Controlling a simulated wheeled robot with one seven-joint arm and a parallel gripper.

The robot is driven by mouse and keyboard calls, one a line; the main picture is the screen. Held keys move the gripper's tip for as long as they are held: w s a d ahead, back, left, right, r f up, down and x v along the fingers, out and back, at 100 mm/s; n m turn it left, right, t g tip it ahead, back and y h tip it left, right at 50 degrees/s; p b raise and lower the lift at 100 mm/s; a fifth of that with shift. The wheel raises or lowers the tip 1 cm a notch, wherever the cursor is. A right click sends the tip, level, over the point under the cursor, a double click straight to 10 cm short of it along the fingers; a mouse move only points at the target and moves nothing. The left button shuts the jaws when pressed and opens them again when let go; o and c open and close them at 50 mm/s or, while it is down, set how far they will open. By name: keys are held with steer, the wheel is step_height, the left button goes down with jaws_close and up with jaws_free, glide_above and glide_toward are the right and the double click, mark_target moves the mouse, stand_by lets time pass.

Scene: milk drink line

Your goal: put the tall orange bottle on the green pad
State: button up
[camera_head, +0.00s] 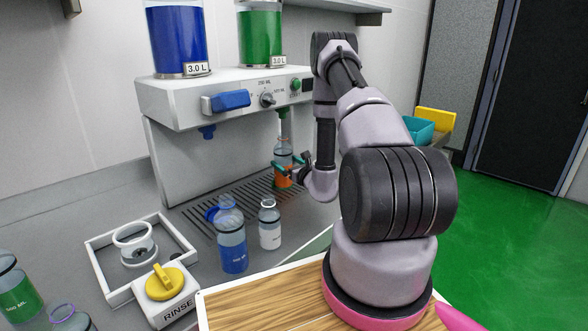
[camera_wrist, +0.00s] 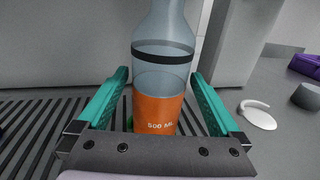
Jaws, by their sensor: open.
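The tall orange bottle (camera_head: 283,164) has a clear top, a dark band and an orange lower part marked 500 ML. It stands upright on the slotted grate under the green nozzle (camera_head: 283,112). My gripper (camera_head: 289,166) is at the bottle. In the wrist view the bottle (camera_wrist: 160,105) stands between the open teal fingers of my gripper (camera_wrist: 160,100), with a gap on each side. Its base is hidden behind the gripper body. I cannot make out the green pad; only a sliver of green shows beside the bottle in the wrist view.
The dispenser (camera_head: 218,95) stands close behind and above the bottle. A white tray (camera_head: 103,262) and a RINSE box (camera_head: 168,293) are at front left.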

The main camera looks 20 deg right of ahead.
mark_target(288, 163)
steer(key=s, duration=0.4)
steer(key=s+d, duration=0.1)
steer(key=s, duration=0.2)
steer(key=shift+d, duration=0.1)
